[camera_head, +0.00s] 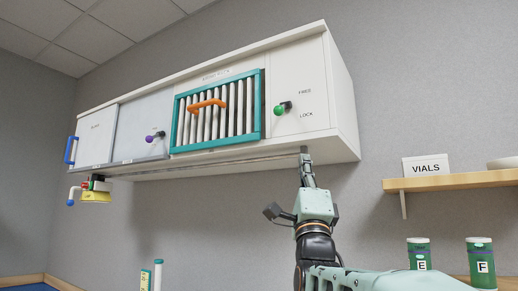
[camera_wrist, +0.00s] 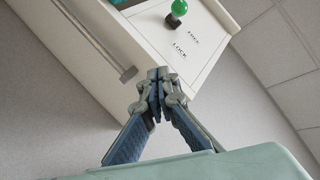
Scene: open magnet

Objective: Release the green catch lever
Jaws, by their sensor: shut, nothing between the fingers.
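The green catch lever (camera_head: 280,109) has a round green knob on a dark stem. It sits on the white right-hand panel of the wall cabinet, beside the words FREE, above, and LOCK, below. In the wrist view the green knob (camera_wrist: 179,8) shows at the top edge, beyond my fingertips. My gripper (camera_head: 305,157) is below the lever, near the cabinet's lower front edge. In the wrist view my gripper (camera_wrist: 157,75) has its fingertips together with nothing between them. I cannot tell whether the fingertips touch the cabinet.
A shelf (camera_head: 450,182) with a VIALS sign is at the right. Green canisters (camera_head: 419,252) stand below it.

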